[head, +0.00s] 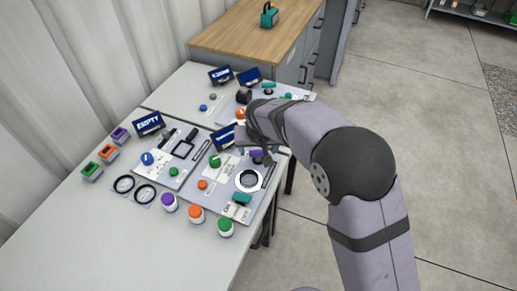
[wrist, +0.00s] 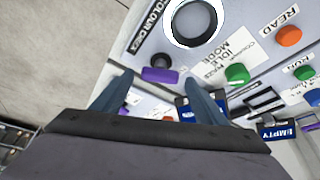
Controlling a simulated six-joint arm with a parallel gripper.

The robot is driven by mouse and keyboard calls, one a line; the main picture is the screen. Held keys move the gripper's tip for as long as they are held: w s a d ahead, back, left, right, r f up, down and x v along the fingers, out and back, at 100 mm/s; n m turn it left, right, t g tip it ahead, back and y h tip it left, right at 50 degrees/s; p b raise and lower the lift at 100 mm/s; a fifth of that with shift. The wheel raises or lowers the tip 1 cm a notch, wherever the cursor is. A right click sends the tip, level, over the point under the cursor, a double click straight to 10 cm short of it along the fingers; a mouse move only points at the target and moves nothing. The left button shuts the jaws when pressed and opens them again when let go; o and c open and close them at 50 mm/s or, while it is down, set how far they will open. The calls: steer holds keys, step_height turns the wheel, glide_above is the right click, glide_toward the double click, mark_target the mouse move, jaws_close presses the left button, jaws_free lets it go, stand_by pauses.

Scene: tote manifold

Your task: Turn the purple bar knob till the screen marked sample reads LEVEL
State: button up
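The purple bar knob (wrist: 160,75) sits on a grey panel in the wrist view, its bar lying roughly crosswise. It also shows in the head view (head: 256,154), just below my wrist. My gripper (wrist: 159,80) is open, with one blue-grey finger toward each end of the bar; I see no clear contact. A blue screen (head: 225,138) stands behind that panel, partly covered by my arm, and its text is not readable. In the wrist view my right finger covers much of a screen. I cannot tell which screen is marked sample.
Near the knob are a white-and-black ring (wrist: 194,22), a green knob (wrist: 237,74) and an orange button (wrist: 289,36). Another screen (head: 148,123) reads EMPTY. Several lidded jars (head: 195,213) stand at the panel's front. The table's left front (head: 110,250) is clear.

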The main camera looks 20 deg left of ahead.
stand_by(0.3)
steer(key=b+v, duration=0.1)
steer(key=v, duration=0.6)
steer(key=shift+r, duration=0.15)
steer(key=shift+d, duration=0.1)
steer(key=s+d+m+g+h+p, duration=0.1)
steer(key=s+d+p, duration=0.1)
steer(key=d, duration=1)
steer(key=s+d+m+g+h+p, duration=0.1)
steer(key=s+d+m, duration=0.1)
steer(key=d, duration=1)
steer(key=s+d+m+g+p, duration=0.2)
steer(key=s+d, duration=1.1)
steer(key=s, duration=0.1)
steer(key=shift+f, duration=0.5)
steer(key=shift+w, duration=0.15)
